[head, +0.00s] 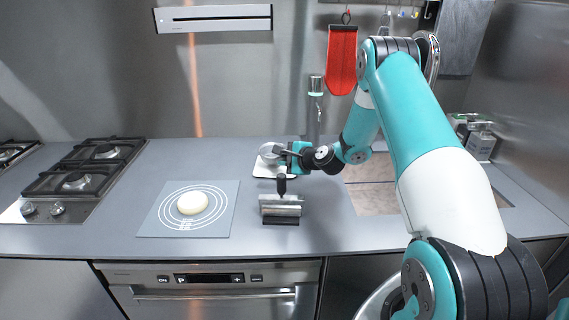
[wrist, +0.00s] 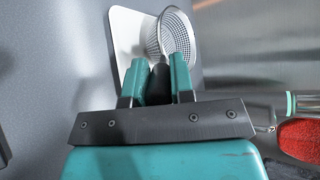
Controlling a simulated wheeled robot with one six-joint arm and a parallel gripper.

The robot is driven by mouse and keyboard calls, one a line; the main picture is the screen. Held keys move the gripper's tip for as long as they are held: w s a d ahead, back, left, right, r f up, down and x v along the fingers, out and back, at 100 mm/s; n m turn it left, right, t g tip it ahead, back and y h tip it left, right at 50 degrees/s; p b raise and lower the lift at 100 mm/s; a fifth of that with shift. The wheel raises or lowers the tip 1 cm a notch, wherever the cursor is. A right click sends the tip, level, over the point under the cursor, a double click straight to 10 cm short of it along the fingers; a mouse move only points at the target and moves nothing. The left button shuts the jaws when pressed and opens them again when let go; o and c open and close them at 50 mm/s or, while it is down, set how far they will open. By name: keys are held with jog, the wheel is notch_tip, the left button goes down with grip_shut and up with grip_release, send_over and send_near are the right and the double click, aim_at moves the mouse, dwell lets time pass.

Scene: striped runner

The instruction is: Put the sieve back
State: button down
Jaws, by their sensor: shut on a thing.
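The sieve (head: 269,152) has a round metal mesh bowl and a black handle. My gripper (head: 291,156) is shut on the handle, from the right side in the head view. In the wrist view the mesh bowl (wrist: 177,38) points away from my gripper (wrist: 160,75), and the handle (wrist: 160,84) sits between the two teal fingers. A white rounded board (head: 268,172) lies on the counter below the sieve; it also shows in the wrist view (wrist: 126,28). I cannot tell whether the bowl touches it.
A metal roller-like tool (head: 281,208) with a dark upright handle stands in front of my gripper. A grey mat (head: 158,222) with pale dough (head: 192,203) lies left. A red mitt (head: 342,58) hangs on the wall. A hob (head: 85,170) is far left.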

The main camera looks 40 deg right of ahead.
jog(key=shift+f, duration=1.1)
jog(key=shift+f, duration=0.2)
jog(key=c, duration=1)
grip_release()
jog(key=shift+r, duration=0.1)
jog(key=b+v, duration=0.3)
jog(key=v, duration=0.9)
jog(key=shift+d, duration=0.1)
